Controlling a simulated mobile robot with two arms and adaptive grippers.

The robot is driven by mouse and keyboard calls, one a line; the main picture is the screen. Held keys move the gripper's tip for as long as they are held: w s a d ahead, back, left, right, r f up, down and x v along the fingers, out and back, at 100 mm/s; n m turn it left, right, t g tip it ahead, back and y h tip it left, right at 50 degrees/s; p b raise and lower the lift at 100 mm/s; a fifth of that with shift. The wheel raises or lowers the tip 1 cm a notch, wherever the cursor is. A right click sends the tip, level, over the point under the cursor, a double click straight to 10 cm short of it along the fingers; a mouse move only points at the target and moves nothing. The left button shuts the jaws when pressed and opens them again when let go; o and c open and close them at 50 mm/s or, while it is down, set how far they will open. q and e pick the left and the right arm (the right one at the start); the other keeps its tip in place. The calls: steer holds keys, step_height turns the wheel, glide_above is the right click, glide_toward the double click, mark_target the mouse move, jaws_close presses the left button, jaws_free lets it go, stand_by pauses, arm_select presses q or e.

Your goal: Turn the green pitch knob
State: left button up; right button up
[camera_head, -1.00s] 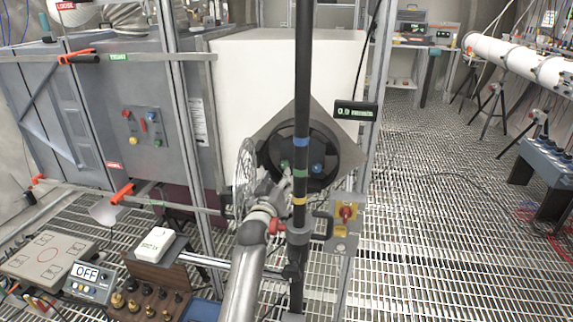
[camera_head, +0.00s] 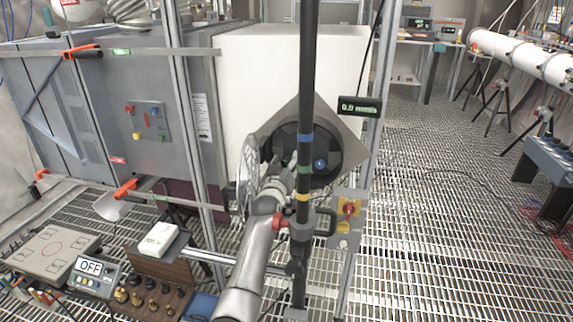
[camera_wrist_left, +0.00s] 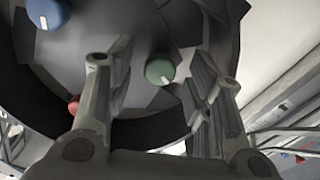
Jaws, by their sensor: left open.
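The green knob (camera_wrist_left: 160,68) shows in the left wrist view as a small round cap with a pale mark, on the dark round face of the fan hub. It appears between the two spread fingers of my left gripper (camera_wrist_left: 155,75); contact is not visible. A blue knob (camera_wrist_left: 47,12) and a red knob (camera_wrist_left: 73,107) are on the same face. The blue knob (camera_head: 320,164) shows right of the pole. My right gripper is out of view.
A dark vertical pole (camera_head: 306,60) with coloured bands stands before the hub. A wire fan guard (camera_head: 247,175) is left of my gripper. A small display (camera_head: 358,107) hangs at right, and a red-and-yellow switch (camera_head: 348,208) is below. The grated floor at right is open.

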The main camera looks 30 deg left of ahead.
arm_select(q)
steer(key=c, duration=1)
steer(key=shift+c, duration=0.2)
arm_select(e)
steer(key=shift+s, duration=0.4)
arm_select(q)
steer(key=shift+m, duration=0.4)
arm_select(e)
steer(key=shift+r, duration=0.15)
arm_select(q)
steer(key=shift+m+p, duration=0.4)
steer(key=shift+m, duration=1.5)
steer(key=shift+m+p, duration=0.35)
steer(key=shift+m, duration=1.75)
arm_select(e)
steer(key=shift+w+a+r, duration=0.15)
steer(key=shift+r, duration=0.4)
